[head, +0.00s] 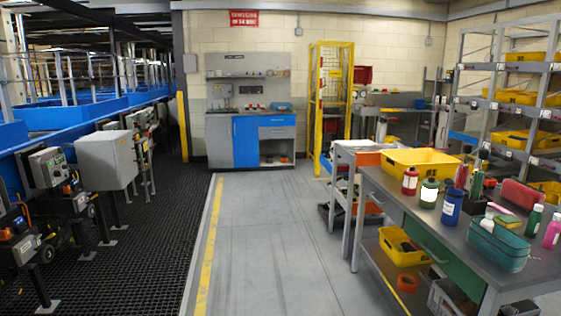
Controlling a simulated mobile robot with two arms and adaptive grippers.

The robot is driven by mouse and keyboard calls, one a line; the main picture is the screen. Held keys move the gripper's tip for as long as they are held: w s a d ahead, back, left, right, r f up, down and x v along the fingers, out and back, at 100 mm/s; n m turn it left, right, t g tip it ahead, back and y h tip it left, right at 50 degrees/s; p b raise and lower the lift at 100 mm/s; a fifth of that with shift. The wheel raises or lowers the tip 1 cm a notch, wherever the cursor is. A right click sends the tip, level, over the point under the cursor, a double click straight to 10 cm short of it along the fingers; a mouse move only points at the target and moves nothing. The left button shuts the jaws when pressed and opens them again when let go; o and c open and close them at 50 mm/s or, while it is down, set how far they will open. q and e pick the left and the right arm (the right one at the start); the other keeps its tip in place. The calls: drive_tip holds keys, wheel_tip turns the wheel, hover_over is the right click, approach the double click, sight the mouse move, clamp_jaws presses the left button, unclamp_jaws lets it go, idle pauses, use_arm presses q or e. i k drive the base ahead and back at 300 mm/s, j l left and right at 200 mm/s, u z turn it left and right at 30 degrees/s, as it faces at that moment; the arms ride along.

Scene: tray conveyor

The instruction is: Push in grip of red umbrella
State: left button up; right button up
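I cannot make out a red umbrella for certain. On the grey workbench (405,192) at the right, a slim upright red item (461,175) stands among bottles, too small to identify. A red box-like or pouch-like item (521,194) lies further right on the same bench. Neither shows a clear umbrella grip. Neither of my grippers is in the head view.
The bench also holds a yellow bin (420,161), a red bottle (410,181), a blue bottle (452,207) and a teal basket (498,246). A blue conveyor (60,118) runs along the left. The grey floor (270,240) between is clear.

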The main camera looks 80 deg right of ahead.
sight(468, 147)
drive_tip(key=z, duration=4)
